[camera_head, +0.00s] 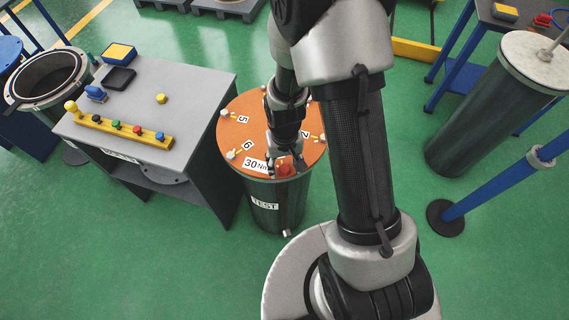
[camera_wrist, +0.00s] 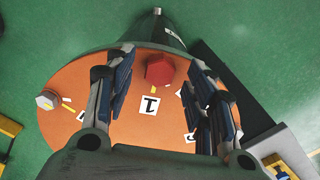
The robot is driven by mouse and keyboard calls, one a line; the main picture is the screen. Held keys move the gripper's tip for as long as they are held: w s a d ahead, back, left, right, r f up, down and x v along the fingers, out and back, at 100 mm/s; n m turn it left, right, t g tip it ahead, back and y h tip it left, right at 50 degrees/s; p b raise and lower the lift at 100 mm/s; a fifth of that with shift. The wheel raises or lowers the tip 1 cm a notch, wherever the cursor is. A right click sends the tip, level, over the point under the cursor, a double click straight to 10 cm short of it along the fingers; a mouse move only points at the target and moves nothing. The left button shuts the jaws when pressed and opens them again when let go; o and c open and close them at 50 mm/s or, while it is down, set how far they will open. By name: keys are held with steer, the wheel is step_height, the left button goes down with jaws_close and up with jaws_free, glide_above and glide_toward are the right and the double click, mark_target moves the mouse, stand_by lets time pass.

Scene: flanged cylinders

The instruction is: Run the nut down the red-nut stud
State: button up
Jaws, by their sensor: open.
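The red nut (camera_wrist: 159,70) sits near the rim of the orange lid, beside a label reading 1. In the head view the red nut (camera_head: 285,166) shows at the front edge of the orange lid (camera_head: 240,120), on a dark cylinder marked TEST (camera_head: 263,212). My gripper (camera_head: 287,160) is over the lid, pointing down at the nut. In the wrist view my gripper (camera_wrist: 165,90) is open, with one finger on each side of the nut and a gap to both. The stud under the nut is hidden.
Pale nuts, such as one at the lid's left (camera_wrist: 47,99), stand around the rim with number labels. A grey workbench (camera_head: 150,100) with a yellow rail of coloured knobs (camera_head: 117,128) is close on the left.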

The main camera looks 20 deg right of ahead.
steer(key=shift+r+p, duration=2.1)
steer(key=shift+r, duration=0.8)
steer(key=shift+w+r, duration=0.1)
steer(key=shift+r, duration=0.25)
step_height(320, 180, up, 9)
steer(key=t, duration=0.1)
step_height(320, 180, up, 15)
steer(key=t, duration=0.2)
glide_above(284, 168)
steer(key=s, duration=0.8)
steer(key=s+r+n+t, duration=0.1)
steer(key=s+r, duration=0.4)
steer(key=s, duration=0.2)
steer(key=shift+t, duration=0.3)
steer(key=shift+d, duration=0.1)
steer(key=shift+c, duration=0.5)
